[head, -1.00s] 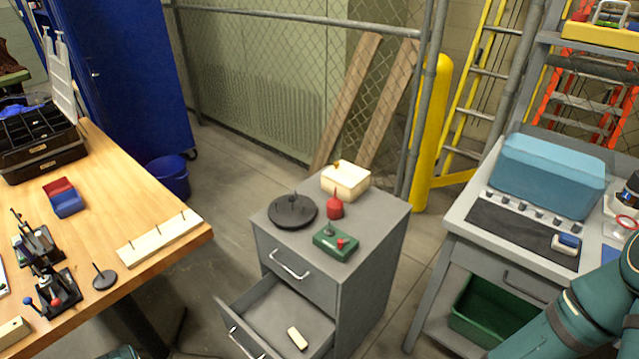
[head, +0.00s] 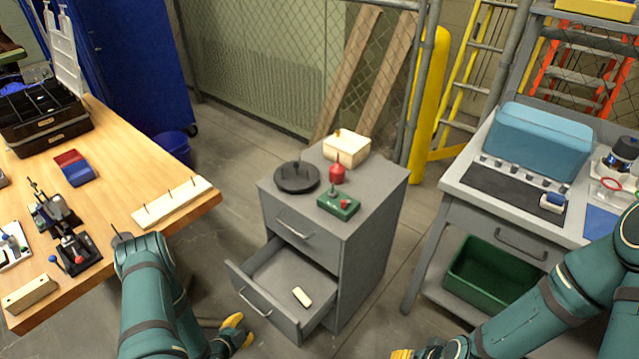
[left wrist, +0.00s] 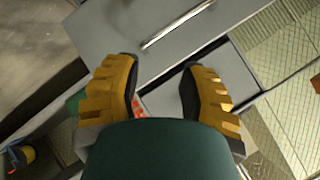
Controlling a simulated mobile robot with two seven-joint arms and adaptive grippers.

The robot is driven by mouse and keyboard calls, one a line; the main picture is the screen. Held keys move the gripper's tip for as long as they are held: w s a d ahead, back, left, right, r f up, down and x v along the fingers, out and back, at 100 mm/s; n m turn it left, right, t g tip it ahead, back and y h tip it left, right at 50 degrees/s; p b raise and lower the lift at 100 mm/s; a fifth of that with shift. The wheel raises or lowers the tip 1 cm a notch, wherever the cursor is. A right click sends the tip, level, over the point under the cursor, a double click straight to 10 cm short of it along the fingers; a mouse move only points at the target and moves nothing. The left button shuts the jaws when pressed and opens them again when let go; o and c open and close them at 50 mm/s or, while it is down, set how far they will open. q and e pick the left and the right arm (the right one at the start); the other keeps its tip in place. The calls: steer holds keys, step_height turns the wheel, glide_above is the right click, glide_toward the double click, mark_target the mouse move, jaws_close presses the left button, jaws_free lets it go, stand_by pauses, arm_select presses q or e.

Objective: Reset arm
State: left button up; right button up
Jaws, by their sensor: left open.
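My left arm (head: 150,300) comes in at the bottom left of the head view, beside the workbench corner. Its yellow-fingered gripper (head: 238,328) is low, left of the open drawer's front and apart from it. In the left wrist view the gripper (left wrist: 160,75) is open, with nothing between its fingers. Grey drawer fronts and a handle (left wrist: 175,25) show beyond them. My right arm (head: 550,305) reaches in from the right. Only a yellow bit of the right gripper (head: 404,354) shows at the bottom edge, so its opening is hidden.
A grey cabinet (head: 375,208) stands in the middle with its lower drawer (head: 262,308) pulled out; a cream block (head: 301,297) lies inside. A wooden workbench (head: 120,150) is at left. A grey bench (head: 465,190) with a green bin (head: 490,275) is at right.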

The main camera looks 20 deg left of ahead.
arm_select(q)
steer(key=w+d+r+n+g+h, duration=0.1)
steer(key=w+d+r+n+g, duration=0.25)
steer(key=w+d+r, duration=0.35)
steer(key=s+d+r+n+g+h, duration=0.1)
steer(key=s+d+r+n+g, duration=0.2)
steer(key=d, duration=0.6)
steer(key=s+d+r+n+g+h, duration=0.1)
steer(key=s+d+r+n+g, duration=0.2)
steer(key=s+d+r+n, duration=0.2)
steer(key=s+d+r, duration=0.3)
steer(key=d+r, duration=0.1)
steer(key=d, duration=0.1)
steer(key=shift+s+d+r+h, duration=0.15)
steer(key=shift+d+r+h, duration=0.05)
steer(key=shift+r+h, duration=0.15)
